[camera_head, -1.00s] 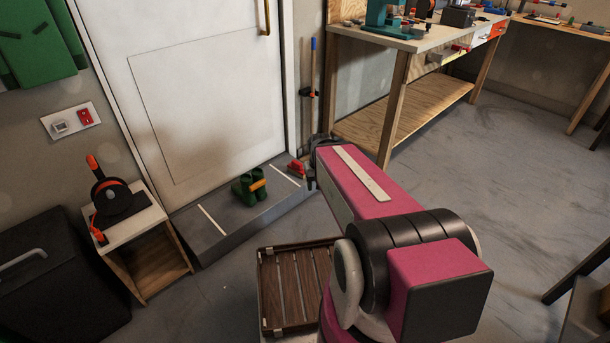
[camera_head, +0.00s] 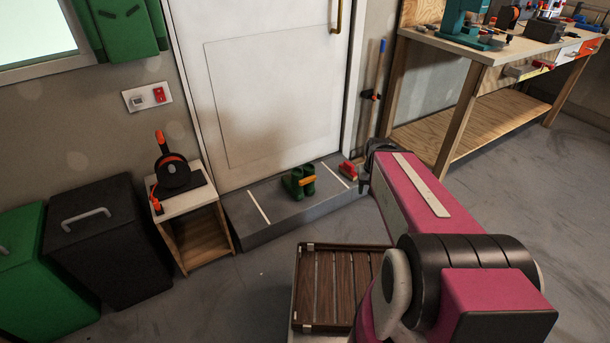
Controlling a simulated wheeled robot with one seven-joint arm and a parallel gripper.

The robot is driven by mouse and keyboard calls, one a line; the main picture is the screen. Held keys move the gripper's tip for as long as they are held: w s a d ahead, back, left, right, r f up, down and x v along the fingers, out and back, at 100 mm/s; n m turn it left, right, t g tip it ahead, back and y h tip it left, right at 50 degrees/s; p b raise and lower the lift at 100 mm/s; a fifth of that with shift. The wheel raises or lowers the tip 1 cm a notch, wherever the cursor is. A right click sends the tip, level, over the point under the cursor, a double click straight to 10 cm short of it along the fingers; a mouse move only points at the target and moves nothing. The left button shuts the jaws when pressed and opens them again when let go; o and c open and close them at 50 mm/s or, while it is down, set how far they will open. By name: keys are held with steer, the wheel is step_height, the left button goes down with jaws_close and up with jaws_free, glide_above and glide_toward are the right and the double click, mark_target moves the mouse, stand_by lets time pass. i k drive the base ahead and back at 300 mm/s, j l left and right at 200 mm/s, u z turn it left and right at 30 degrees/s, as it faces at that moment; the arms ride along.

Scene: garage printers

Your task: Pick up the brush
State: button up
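A small red brush-like thing (camera_head: 347,172) with a pale underside lies on the grey step by the white door, near its right end. A yellow-orange bar-shaped thing (camera_head: 307,181) shows against the green boots (camera_head: 296,184) on the same step. I cannot tell for sure which of the two is the brush. My gripper (camera_head: 366,180) is at the far end of my pink arm, just right of the red thing in the picture. It is dark, small and partly hidden by my arm, so its opening and any contact are unclear.
The grey step (camera_head: 262,225) runs below the door. A small wooden stand (camera_head: 205,235) with a black-and-orange tool, a black bin (camera_head: 105,240) and a green bin (camera_head: 40,270) stand left. A slatted wooden tray (camera_head: 335,290) is in front. A workbench (camera_head: 470,115) stands right. Floor between is clear.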

mark_target(347, 169)
steer(key=i+z, duration=0.2)
steer(key=i, duration=0.3)
steer(key=i+j+z, duration=0.15)
steer(key=i, duration=0.35)
